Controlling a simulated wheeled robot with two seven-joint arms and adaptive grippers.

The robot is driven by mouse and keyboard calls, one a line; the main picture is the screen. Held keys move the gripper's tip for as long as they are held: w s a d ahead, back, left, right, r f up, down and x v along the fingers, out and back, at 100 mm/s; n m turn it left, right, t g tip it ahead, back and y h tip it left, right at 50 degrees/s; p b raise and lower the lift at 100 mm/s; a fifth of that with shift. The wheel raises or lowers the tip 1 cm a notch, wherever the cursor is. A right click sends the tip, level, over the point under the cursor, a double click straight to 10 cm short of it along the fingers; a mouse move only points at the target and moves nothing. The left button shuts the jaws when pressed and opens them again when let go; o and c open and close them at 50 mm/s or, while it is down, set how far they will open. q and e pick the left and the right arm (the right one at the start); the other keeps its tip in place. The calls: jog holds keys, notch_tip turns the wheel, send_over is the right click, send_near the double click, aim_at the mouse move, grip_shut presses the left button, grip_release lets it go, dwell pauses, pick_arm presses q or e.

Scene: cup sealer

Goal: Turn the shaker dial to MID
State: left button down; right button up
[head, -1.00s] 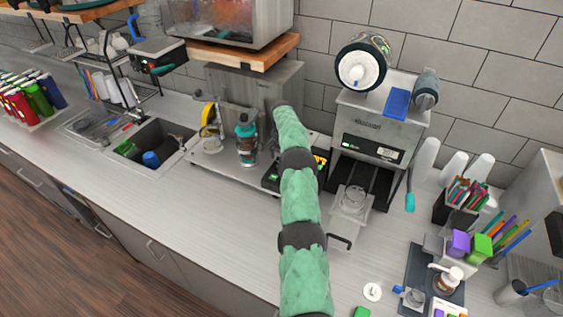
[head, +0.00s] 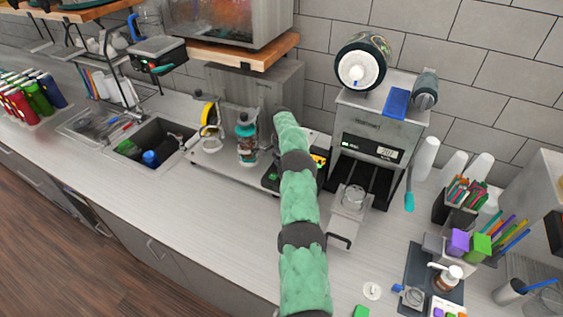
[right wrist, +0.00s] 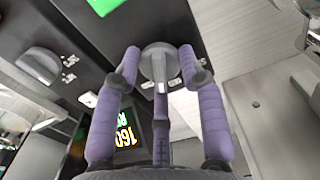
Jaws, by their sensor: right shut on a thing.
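In the right wrist view a grey dial (right wrist: 158,66) on a black panel sits between the purple fingers of my right gripper (right wrist: 160,75). The gripper is shut on this dial. Small white labels show beside it, too blurred to read. A second grey dial (right wrist: 40,64) with white markings is on the panel to the left, untouched. In the head view my green right arm reaches over the black control box (head: 270,178); it hides the gripper and the dial. My left gripper is not in view.
A lit display (right wrist: 126,140) on the panel shows 160 in orange, and a green block (right wrist: 103,4) is above. The cup sealer (head: 380,130) stands close on the right. The counter (head: 200,215) is bare in front.

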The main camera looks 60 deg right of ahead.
jog(key=shift+f+n+b, duration=0.2)
jog(key=shift+n+b, duration=0.4)
jog(key=shift+b, duration=0.2)
jog(key=shift+n+b, duration=0.35)
jog(key=shift+n, duration=0.15)
jog(key=shift+r+n+b, duration=0.1)
jog(key=shift+n+b, duration=0.2)
jog(key=shift+n, duration=1.1)
jog(key=o, duration=1.1)
jog(key=shift+o, duration=0.2)
jog(key=shift+r, duration=0.1)
notch_tip(320, 180, up, 12)
